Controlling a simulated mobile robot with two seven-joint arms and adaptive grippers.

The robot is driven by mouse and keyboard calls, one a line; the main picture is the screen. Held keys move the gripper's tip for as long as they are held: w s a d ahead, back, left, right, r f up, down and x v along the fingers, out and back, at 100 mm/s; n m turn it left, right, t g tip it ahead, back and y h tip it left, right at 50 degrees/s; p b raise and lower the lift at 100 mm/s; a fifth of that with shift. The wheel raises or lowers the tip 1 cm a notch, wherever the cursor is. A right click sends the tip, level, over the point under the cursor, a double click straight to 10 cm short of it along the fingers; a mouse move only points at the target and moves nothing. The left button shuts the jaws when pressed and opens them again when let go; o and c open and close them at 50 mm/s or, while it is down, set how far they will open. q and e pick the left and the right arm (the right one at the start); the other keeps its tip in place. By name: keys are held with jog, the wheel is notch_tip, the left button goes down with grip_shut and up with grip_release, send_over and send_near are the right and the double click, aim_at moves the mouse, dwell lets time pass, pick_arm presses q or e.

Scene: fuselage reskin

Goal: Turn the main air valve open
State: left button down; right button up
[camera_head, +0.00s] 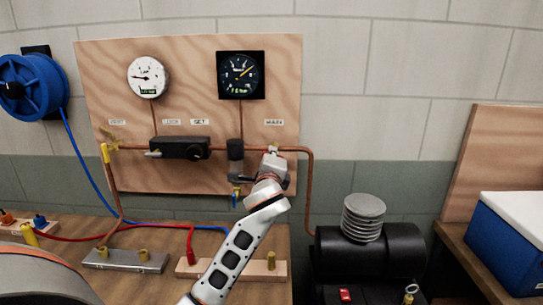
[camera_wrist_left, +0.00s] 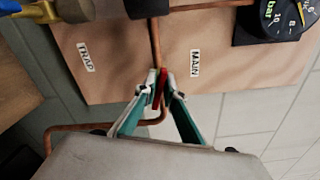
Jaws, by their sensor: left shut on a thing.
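The main valve's red handle (camera_wrist_left: 162,88) is on the copper pipe (camera_wrist_left: 155,42) beside the MAIN label (camera_wrist_left: 195,63) in the left wrist view. My left gripper (camera_wrist_left: 164,84) is shut on this handle, one finger on each side. The handle looks roughly in line with the pipe there. In the head view my left gripper (camera_head: 271,158) is at the board's right part, below the MAIN label (camera_head: 274,122), and hides the valve. My right gripper is in neither view.
The wooden board (camera_head: 190,75) carries a white gauge (camera_head: 148,77), a black gauge (camera_head: 241,75), a black regulator block (camera_head: 180,148) and a dark filter bowl (camera_head: 235,157) close left of my gripper. A black compressor (camera_head: 400,250) stands lower right. Hoses cross the bench.

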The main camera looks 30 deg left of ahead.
pick_arm(q)
jog(key=shift+f+n, duration=0.15)
jog(key=shift+n, duration=1.55)
jog(key=c, duration=2.2)
grip_release()
jog(key=v, duration=1.2)
jog(key=shift+s, duration=0.1)
